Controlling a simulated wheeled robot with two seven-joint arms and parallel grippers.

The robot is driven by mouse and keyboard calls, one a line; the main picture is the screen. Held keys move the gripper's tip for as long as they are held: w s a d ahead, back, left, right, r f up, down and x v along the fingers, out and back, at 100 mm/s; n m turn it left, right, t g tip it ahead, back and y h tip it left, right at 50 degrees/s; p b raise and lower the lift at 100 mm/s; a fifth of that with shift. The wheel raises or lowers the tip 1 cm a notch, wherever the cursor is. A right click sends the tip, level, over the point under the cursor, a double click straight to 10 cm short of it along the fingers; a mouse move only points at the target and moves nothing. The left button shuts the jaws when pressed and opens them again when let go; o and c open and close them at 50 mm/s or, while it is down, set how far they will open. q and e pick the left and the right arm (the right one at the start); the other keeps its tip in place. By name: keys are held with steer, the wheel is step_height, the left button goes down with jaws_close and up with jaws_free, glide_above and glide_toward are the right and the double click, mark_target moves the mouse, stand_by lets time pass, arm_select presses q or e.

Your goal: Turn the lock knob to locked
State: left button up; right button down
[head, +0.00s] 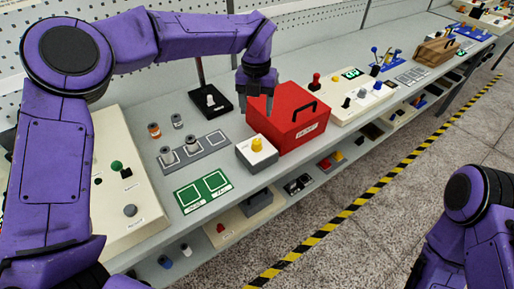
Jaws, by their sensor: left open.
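A yellow knob (257,145) sits on top of a small white box with a dark grey lower part (262,162), in the middle of the bench in the head view. It is the likeliest lock knob; its lock marking is too small to read. My left gripper (260,100) is open, pointing down above and behind the knob, apart from it. Its fingers overlap the left edge of the red box in the picture, and I see nothing between them. My right arm shows at the lower right, but its gripper is not in view.
A red box with a black handle (298,120) stands right beside the white box. A grey holder with pegs (212,144) and a green two-square pad (204,188) lie to the left. A black stand (209,101) is behind. The bench's front edge is close.

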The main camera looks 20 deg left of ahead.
mark_target(257, 141)
arm_select(q)
steer(key=f, duration=0.4)
steer(key=f+p, duration=0.1)
steer(key=f, duration=0.8)
steer(key=shift+w, duration=0.25)
steer(key=shift+s+f, duration=0.1)
steer(key=shift+f, duration=0.2)
arm_select(e)
steer(key=shift+w, duration=0.1)
